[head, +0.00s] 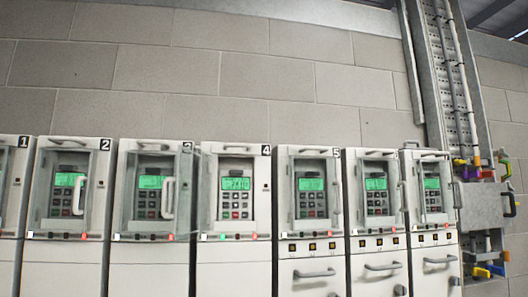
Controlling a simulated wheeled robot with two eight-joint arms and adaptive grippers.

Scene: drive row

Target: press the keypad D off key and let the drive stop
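A row of pale drive cabinets stands along the wall, each with a recessed keypad and green display. No letter D is legible, so I cannot tell which is keypad D. The keypad (236,198) on cabinet 4 (235,263) has a lit display (236,184) with dark digits, too small to read surely. Below it, a green lamp (222,237) is lit on the lower strip. Small dark and reddish keys show under the display; their legends are unreadable. Neither of my grippers is in view.
Cabinets 2 (65,263), 3 (150,266) and 5 (310,246) flank it; pale door handles (168,198) stick out in front of some keypads. A cable tray (450,80) and grey box (482,208) with coloured fittings stand at right. The block wall above is bare.

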